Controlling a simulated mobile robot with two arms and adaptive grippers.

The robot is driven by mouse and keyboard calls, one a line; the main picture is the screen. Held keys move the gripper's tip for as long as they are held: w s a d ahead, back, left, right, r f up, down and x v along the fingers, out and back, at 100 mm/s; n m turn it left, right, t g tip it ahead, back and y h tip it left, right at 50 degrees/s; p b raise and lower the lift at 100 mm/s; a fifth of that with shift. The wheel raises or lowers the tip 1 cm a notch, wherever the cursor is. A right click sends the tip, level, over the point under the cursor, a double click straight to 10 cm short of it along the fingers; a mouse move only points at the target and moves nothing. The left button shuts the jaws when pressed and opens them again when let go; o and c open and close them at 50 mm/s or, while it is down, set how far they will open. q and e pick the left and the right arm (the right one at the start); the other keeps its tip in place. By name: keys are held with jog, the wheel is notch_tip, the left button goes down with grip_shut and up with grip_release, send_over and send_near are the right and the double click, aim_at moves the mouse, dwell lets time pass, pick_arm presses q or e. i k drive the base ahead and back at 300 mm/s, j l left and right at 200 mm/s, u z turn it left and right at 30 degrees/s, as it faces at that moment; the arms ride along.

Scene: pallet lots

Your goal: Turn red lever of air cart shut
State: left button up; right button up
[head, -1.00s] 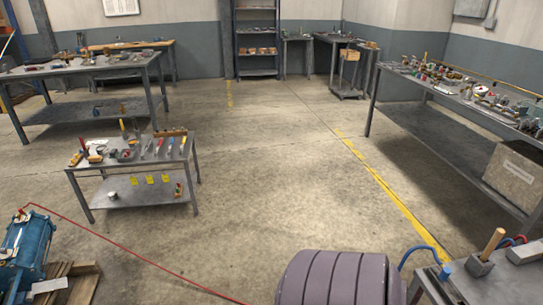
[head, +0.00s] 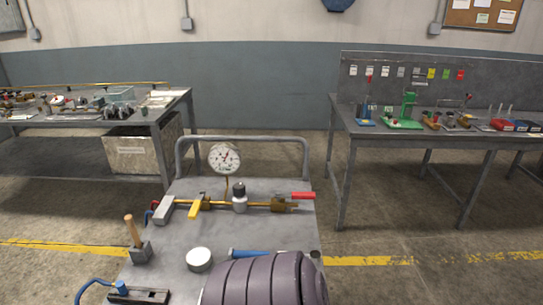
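The air cart (head: 262,229) stands in front of me in the head view, a grey top with a tube handle at its far side. A brass pipe (head: 222,204) runs left to right across it. The red lever (head: 303,195) sits at the pipe's right end, roughly level and pointing right, about in line with the pipe. A yellow lever (head: 194,209) hangs toward me near the left end. A round white dial gauge (head: 224,157) stands behind the pipe, and a dark-topped fitting (head: 239,197) sits mid-pipe.
A wooden-handled tool (head: 133,231) stands in a block, with a round white tin (head: 199,259) and a blue-handled item (head: 247,253) nearby. Benches with tools stand at the left (head: 65,120) and right (head: 405,134). Floor shows between cart and right bench.

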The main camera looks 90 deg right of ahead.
aim_at(294, 196)
jog(key=k+z, duration=0.1)
jog(key=z, duration=2.95)
